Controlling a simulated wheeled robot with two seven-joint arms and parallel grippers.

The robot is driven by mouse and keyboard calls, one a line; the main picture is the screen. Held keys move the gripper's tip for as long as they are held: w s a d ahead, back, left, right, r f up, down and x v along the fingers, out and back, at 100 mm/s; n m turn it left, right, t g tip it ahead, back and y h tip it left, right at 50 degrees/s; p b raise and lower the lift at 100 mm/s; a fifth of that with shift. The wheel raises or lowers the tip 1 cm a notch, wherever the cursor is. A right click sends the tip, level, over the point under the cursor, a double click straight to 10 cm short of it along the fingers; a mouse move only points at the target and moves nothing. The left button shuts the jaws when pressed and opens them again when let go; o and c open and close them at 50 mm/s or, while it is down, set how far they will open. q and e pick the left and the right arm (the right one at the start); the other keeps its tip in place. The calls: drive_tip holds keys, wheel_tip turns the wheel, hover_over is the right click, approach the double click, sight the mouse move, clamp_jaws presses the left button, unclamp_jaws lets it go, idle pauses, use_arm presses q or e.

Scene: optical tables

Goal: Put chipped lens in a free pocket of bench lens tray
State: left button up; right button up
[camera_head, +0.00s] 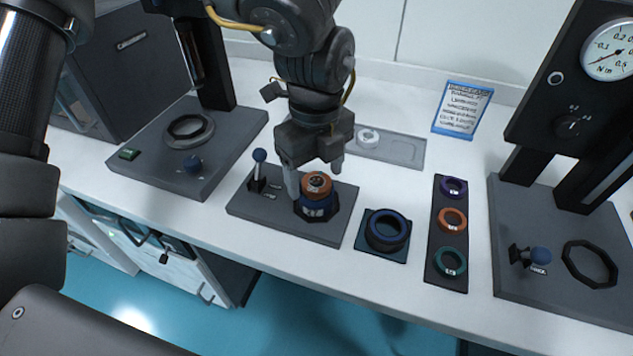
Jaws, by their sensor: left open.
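The bench lens tray (412,151) is a flat grey tray at the back of the bench, partly hidden behind my left gripper. A pale round piece (368,136) sits in its left part, and the right part looks empty. My left gripper (315,180) is open and points down, with its fingers on either side of an orange ring (317,183) on top of a dark blue holder (316,206). The holder stands on a grey base plate (273,208). I cannot tell whether a chipped lens sits inside the ring. My right gripper is not in view.
A blue-black ring (387,229) sits on a square pad. A dark strip (436,263) holds purple, orange and green rings. Press-like stands rise at left (170,170) and right (545,250). A ball-topped lever (259,156) stands left of the gripper. A blue-framed card (463,108) lies behind.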

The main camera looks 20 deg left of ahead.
use_arm(q)
drive_tip(key=shift+f, duration=0.15)
drive_tip(key=c, duration=1.1)
drive_tip(key=shift+c, duration=0.2)
